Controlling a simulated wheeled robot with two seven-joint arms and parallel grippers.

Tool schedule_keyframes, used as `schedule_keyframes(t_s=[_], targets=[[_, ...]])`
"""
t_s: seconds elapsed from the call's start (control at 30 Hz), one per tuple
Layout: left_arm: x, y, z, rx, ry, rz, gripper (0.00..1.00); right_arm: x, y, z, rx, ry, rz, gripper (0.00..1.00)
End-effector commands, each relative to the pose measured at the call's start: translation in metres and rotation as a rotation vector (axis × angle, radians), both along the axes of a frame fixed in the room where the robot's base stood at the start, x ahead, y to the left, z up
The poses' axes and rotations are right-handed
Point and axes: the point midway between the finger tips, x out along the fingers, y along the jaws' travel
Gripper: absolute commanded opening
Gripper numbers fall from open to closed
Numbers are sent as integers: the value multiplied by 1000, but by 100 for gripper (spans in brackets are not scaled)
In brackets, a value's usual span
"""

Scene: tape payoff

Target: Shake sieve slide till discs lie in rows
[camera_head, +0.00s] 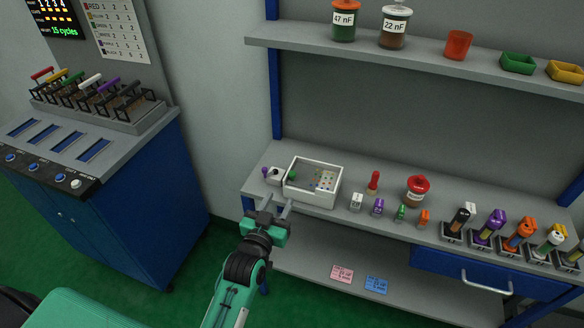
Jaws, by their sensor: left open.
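A white open box (300,197), which looks like the sieve, sits at the left end of the workbench shelf. Small discs (326,180) lie on its floor, some seemingly in a grid at the right and others loose; they are too small to tell well. A small white block with a purple knob (265,170) and a green knob (292,174) are at its left side. My left gripper (280,202) is open and empty at the shelf's front edge, just in front of the box's left end. My right gripper is out of view.
Right of the box stand a red-handled tool (373,183), a red-lidded jar (416,190) and several small coloured blocks. Tools in holders (487,228) fill the right side. Jars (344,20) stand on the upper shelf. A blue cabinet with levers (98,92) is at left.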

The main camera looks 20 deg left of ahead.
Motion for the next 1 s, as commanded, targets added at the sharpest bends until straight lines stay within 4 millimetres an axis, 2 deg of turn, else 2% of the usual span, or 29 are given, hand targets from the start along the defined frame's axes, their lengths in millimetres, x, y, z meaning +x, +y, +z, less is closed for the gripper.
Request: schedule_keyframes(t_s=[0.17, 0.3, 0.7, 0.83, 1.0], targets=[[18, -1, 2, -2, -2, 0, 41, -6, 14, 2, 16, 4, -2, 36], [42, -1, 2, -1, -2, 0, 41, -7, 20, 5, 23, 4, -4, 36], [111, -4, 2, 1, -1, 0, 41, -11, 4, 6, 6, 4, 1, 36], [126, -4, 1, 1, 0, 0, 41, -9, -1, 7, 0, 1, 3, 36], [135, -5, 0, 1, 1, 0, 41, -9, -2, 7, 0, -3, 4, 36]])
